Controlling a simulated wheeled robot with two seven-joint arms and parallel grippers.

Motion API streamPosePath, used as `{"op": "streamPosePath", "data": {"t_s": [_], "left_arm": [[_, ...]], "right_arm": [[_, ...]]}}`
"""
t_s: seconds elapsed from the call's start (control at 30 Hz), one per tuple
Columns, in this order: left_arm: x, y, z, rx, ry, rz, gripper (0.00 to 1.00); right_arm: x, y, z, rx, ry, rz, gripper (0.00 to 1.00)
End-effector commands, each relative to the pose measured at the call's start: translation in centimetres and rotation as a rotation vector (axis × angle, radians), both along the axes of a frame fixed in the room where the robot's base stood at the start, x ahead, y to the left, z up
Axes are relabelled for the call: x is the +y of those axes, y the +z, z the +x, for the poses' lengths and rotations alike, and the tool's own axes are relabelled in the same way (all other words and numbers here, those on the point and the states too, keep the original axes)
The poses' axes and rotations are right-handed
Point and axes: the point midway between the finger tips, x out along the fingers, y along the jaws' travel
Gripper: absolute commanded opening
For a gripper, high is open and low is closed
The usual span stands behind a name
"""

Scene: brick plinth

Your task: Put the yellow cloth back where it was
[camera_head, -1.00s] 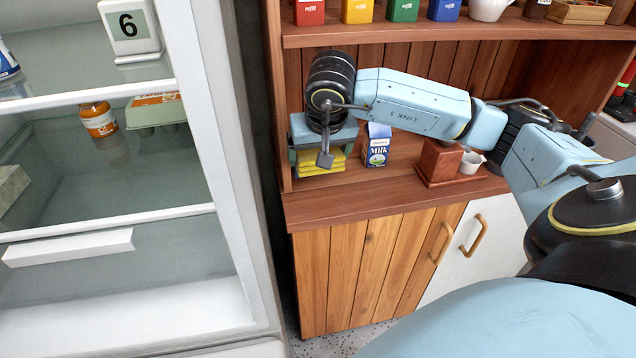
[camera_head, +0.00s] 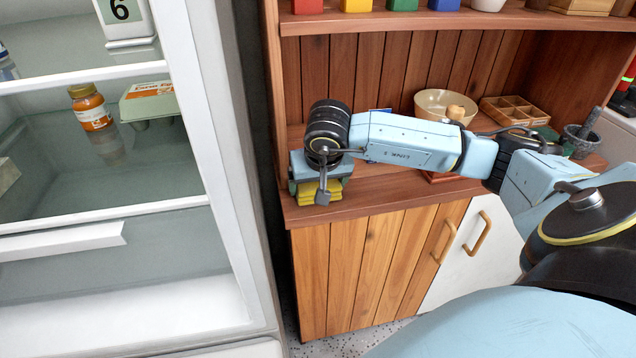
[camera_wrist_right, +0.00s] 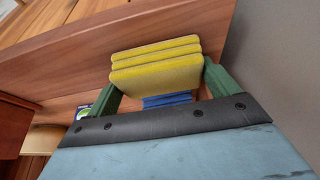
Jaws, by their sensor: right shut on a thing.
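The folded yellow cloth (camera_head: 313,197) is between the fingers of my right gripper (camera_head: 320,186), at the left front of the wooden counter. In the right wrist view the layered yellow cloth (camera_wrist_right: 156,68) spans the gap between the green fingers of the right gripper (camera_wrist_right: 162,88), which is shut on it. A blue layered thing (camera_wrist_right: 168,100) shows just below the cloth there; I cannot tell whether it is gripped too. I cannot tell whether the yellow cloth touches the counter. My left gripper is not in view.
An open-looking fridge (camera_head: 235,200) stands left of the wooden cupboard (camera_head: 380,265). A cream bowl (camera_head: 428,104), a compartment tray (camera_head: 515,108) and a mortar (camera_head: 580,143) stand on the counter. My right arm hides much of the counter's middle. A shelf (camera_head: 400,21) runs above.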

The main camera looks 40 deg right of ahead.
Motion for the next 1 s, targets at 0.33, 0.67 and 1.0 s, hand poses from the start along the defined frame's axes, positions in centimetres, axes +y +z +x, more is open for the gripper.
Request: {"op": "streamPosePath", "data": {"t_s": [0.33, 0.67, 1.0], "left_arm": [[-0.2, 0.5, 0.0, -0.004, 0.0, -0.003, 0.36], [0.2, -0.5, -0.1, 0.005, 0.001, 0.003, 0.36], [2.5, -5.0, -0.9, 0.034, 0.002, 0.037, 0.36]], "right_arm": [[0.0, -0.2, 0.0, 0.0, 0.0, 0.0, 1.0], [0.2, 1.0, -0.2, -0.002, 0.002, -0.001, 1.0], [1.4, 7.4, -2.5, -0.004, 0.002, -0.002, 1.0]]}}
